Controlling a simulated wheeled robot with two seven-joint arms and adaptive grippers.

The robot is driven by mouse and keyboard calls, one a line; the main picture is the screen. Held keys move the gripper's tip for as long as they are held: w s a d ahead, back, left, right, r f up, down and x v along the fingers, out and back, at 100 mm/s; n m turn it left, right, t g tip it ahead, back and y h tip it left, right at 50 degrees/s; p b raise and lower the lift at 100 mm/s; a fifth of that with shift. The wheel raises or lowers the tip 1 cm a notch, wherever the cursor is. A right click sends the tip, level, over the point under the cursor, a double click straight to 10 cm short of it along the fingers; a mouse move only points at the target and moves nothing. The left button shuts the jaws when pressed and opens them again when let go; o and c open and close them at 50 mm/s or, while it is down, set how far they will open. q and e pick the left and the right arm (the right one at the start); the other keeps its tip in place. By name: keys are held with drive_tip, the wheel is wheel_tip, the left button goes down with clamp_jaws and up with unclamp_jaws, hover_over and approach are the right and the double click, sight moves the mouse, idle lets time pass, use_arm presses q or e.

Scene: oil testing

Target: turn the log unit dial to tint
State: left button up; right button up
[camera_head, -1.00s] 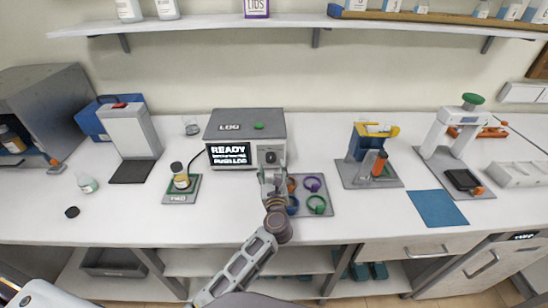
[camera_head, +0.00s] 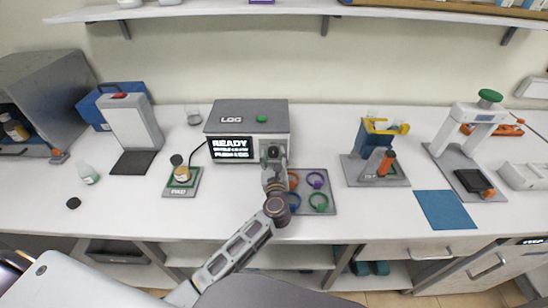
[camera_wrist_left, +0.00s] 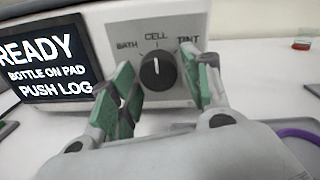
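The LOG unit (camera_head: 247,118) is a grey box with a black screen reading READY. Its round black dial (camera_wrist_left: 157,70) is on a light front panel marked BATH, CELL and TINT. In the left wrist view the dial's white line points up towards CELL. My left gripper (camera_wrist_left: 158,68) is open, with one green-padded finger on each side of the dial. Whether the pads touch it cannot be told. In the head view the gripper (camera_head: 274,170) is in front of the dial (camera_head: 273,152) and partly hides the panel. My right gripper is not in view.
A bottle (camera_head: 182,174) stands on a small green-topped pad (camera_head: 168,192) left of the unit. A grey tray (camera_head: 329,205) with several coloured rings lies just right of my left gripper.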

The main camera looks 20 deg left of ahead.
use_arm(q)
drive_tip(key=c, duration=0.7)
drive_tip(key=shift+o, duration=0.2)
drive_tip(key=shift+m, duration=0.3)
drive_tip(key=shift+m+p, duration=0.3)
drive_tip(key=shift+p, duration=0.1)
drive_tip(key=m+p, duration=0.1)
drive_tip(key=m, duration=0.1)
drive_tip(key=shift+a+m+p, duration=0.1)
drive_tip(key=shift+m+p, duration=0.25)
drive_tip(key=shift+m, duration=0.05)
drive_tip(key=m+p, duration=0.2)
drive_tip(key=m, duration=0.1)
drive_tip(key=shift+m, duration=0.3)
drive_tip(key=shift+a+m+p, duration=0.1)
drive_tip(key=shift+m+p, duration=0.5)
drive_tip(key=shift+m, duration=0.7)
drive_tip(key=shift+s, duration=0.1)
